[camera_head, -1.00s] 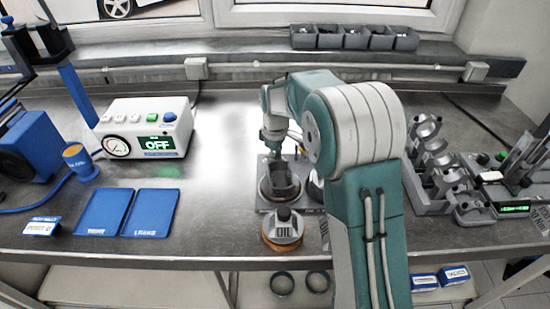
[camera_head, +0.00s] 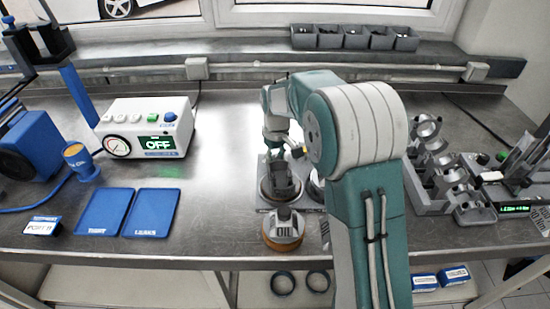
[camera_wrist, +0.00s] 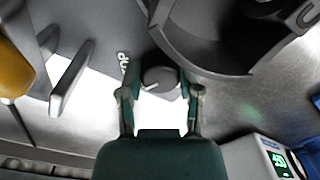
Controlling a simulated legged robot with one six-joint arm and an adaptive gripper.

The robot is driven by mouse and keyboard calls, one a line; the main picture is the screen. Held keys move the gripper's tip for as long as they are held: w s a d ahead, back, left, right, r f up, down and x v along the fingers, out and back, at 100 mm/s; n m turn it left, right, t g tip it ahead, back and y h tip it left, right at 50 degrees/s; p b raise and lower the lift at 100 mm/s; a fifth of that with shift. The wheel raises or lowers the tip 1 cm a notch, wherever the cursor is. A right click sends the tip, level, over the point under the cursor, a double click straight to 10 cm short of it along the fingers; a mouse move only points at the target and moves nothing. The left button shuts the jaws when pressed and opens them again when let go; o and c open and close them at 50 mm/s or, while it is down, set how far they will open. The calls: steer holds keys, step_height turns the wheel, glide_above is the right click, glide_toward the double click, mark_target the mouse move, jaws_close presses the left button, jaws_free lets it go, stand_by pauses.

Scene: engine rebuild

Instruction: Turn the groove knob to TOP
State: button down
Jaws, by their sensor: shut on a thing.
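The groove knob (camera_wrist: 160,79) is a round grey knob with a white pointer mark, seen in the wrist view. Its mark points to the lower left of that picture. A white printed label (camera_wrist: 122,63), which seems to read TOP, lies just left of the knob. My gripper (camera_wrist: 160,94) is shut on the knob, one finger on each side. In the head view my gripper (camera_head: 277,150) is low behind the dark cylinder fixture (camera_head: 280,187), and the knob is hidden there.
A large dark round part (camera_wrist: 225,35) is close beside the knob. A white tester (camera_head: 145,127) reading OFF and two blue trays (camera_head: 152,212) are at left. Grey bearing holders (camera_head: 435,170) stand at right.

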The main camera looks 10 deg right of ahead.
mark_target(275, 158)
steer(key=m, duration=0.5)
steer(key=shift+s+f+m, duration=0.1)
steer(key=shift+f+m, duration=0.05)
steer(key=shift+m, duration=0.25)
stand_by(0.4)
steer(key=shift+c, duration=1.4)
jaws_free()
steer(key=shift+a, duration=0.1)
steer(key=shift+r, duration=0.2)
steer(key=shift+r, duration=0.3)
step_height(275, 158, up, 11)
